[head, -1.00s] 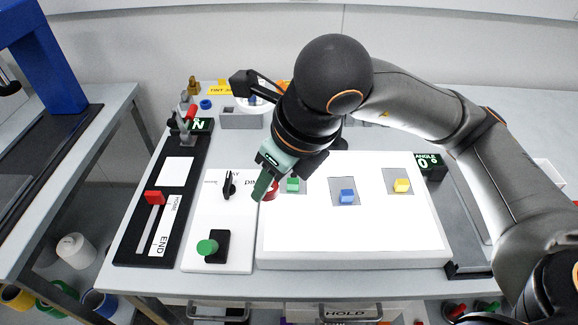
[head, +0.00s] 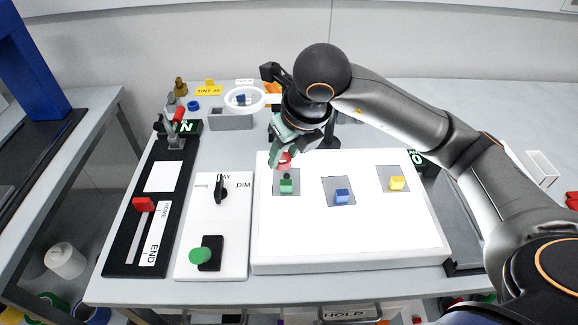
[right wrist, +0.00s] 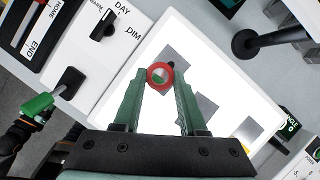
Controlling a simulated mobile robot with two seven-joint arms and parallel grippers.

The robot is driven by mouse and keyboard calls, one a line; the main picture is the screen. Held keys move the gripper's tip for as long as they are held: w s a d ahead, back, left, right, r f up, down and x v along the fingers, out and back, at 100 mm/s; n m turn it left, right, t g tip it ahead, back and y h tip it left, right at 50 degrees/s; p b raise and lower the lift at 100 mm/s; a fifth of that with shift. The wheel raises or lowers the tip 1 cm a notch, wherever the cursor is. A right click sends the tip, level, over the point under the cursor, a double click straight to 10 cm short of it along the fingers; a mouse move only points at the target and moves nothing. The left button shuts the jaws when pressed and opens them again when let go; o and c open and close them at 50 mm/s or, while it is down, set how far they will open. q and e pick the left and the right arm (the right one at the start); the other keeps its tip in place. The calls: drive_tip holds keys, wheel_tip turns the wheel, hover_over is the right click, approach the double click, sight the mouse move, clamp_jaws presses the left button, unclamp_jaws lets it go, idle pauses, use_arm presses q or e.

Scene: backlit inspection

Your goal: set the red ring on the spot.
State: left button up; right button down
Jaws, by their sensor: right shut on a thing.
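The red ring (head: 284,160) is between the fingers of my right gripper (head: 279,158), above the far left part of the white lit panel (head: 345,235). In the right wrist view the ring (right wrist: 160,66) is at the fingertips of the right gripper (right wrist: 160,82), which is shut on it. Green shows through its hole. A small dark round spot (head: 287,177) shows just beyond the green cube (head: 286,187), close below the ring. In the wrist view the ring partly overlaps that dark patch. I cannot make out my left gripper.
A blue cube (head: 342,196) and a yellow cube (head: 397,183) sit on grey squares of the panel. Left are a white board with a black dial (head: 221,188) and green knob (head: 200,257), and a black slider board (head: 122,255). A grey bin (head: 231,120) stands behind.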

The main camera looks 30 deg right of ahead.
sight(285, 175)
drive_tip(key=shift+w+d+f, duration=0.35)
drive_tip(key=shift+f, duration=0.25)
drive_tip(key=shift+w+d+f, duration=0.3)
drive_tip(key=shift+d+f, duration=0.05)
drive_tip(key=shift+f, duration=0.2)
drive_tip(key=f, duration=0.3)
drive_tip(key=shift+w+d+f, duration=0.2)
drive_tip(key=shift+f, duration=0.15)
drive_tip(key=shift+f, duration=0.2)
drive_tip(key=shift+c, duration=2.3)
unclamp_jaws()
drive_tip(key=shift+r, duration=0.1)
drive_tip(key=shift+r, duration=0.15)
drive_tip(key=v, duration=1.2)
